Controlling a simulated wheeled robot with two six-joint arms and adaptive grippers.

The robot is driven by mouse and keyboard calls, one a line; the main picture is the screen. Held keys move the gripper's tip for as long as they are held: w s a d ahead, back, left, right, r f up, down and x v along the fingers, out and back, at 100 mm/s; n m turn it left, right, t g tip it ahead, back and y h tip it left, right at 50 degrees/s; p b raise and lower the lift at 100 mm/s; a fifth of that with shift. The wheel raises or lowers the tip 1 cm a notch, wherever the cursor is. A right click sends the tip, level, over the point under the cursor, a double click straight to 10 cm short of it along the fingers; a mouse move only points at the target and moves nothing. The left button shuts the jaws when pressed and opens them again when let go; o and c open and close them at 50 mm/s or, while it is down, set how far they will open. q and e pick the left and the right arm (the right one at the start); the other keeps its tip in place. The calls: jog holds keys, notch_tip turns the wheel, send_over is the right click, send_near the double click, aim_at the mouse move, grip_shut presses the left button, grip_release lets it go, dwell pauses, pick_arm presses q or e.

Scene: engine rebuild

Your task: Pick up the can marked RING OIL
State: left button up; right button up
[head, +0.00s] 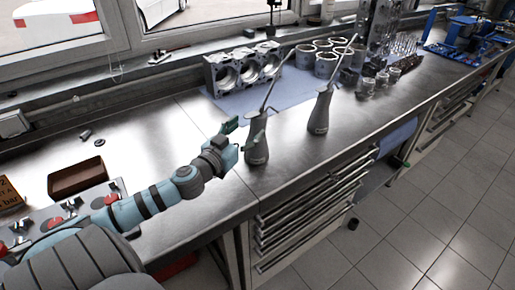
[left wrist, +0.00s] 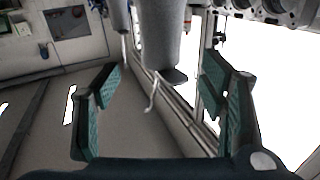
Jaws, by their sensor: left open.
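Two grey-green oil cans with long thin spouts stand upright on the steel bench. The nearer can (head: 257,152) is at the middle of the head view, and the farther can (head: 320,112) is to its right. The markings are too small to read, so I cannot tell which is RING OIL. My left gripper (head: 243,134) is open at the nearer can's upper body. In the left wrist view, a grey can body (left wrist: 172,35) shows between the spread green fingers of the left gripper (left wrist: 160,98). I cannot tell whether they touch it. My right gripper is out of view.
An engine block (head: 243,70) and several metal cylinders (head: 326,64) stand on a blue mat behind the cans. A brown tray (head: 77,176) lies at the left of the bench. Bare steel is around the cans, and drawers (head: 310,215) are below the front edge.

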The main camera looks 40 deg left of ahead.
aim_at(255, 120)
pick_arm(q)
jog(key=shift+w+a+r+p, duration=0.15)
jog(key=shift+w+p, duration=0.3)
jog(key=shift+w, duration=0.7)
jog(key=w+p, duration=0.2)
jog(key=w, duration=0.2)
jog(key=shift+w+a+r+p, duration=0.25)
jog(key=shift+r+p, duration=0.05)
jog(key=shift+p, duration=0.1)
jog(key=shift+w+f, duration=0.2)
jog(key=shift+w, duration=0.25)
jog(key=shift+s, duration=0.15)
jog(key=c, duration=0.9)
jog(key=shift+r, duration=0.1)
grip_shut()
